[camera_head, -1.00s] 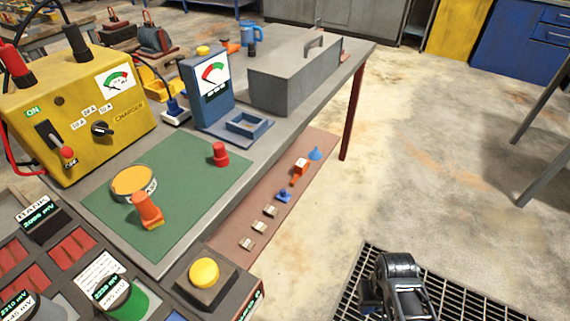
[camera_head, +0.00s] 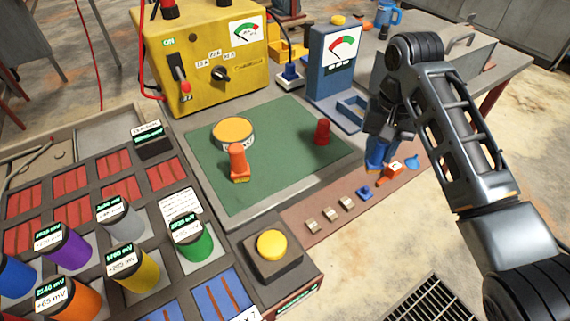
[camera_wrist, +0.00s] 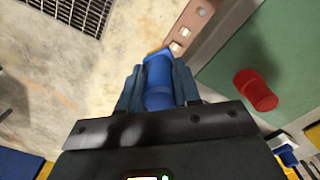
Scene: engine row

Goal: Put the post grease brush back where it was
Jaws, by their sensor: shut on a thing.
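My gripper (camera_head: 380,138) is shut on a blue brush (camera_wrist: 158,78), a thick blue handle with a narrow tan-orange end. In the head view the blue brush (camera_head: 376,155) hangs below the jaws, beside the green mat's right edge and over the low reddish ledge. No label shows on it, so I cannot tell whether it is the post grease brush. An orange brush (camera_head: 238,163) of similar shape stands on the green mat (camera_head: 275,175), close in front of a round tin with an orange top (camera_head: 233,132). A red cap-like piece (camera_head: 322,132) stands near the mat's right side.
The reddish ledge (camera_head: 300,222) holds several small clips, an orange piece (camera_head: 391,173) and a blue funnel (camera_head: 411,162). A blue meter (camera_head: 335,60) and yellow charger (camera_head: 205,55) stand behind the mat. A yellow button box (camera_head: 271,245) is in front. Much of the mat is bare.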

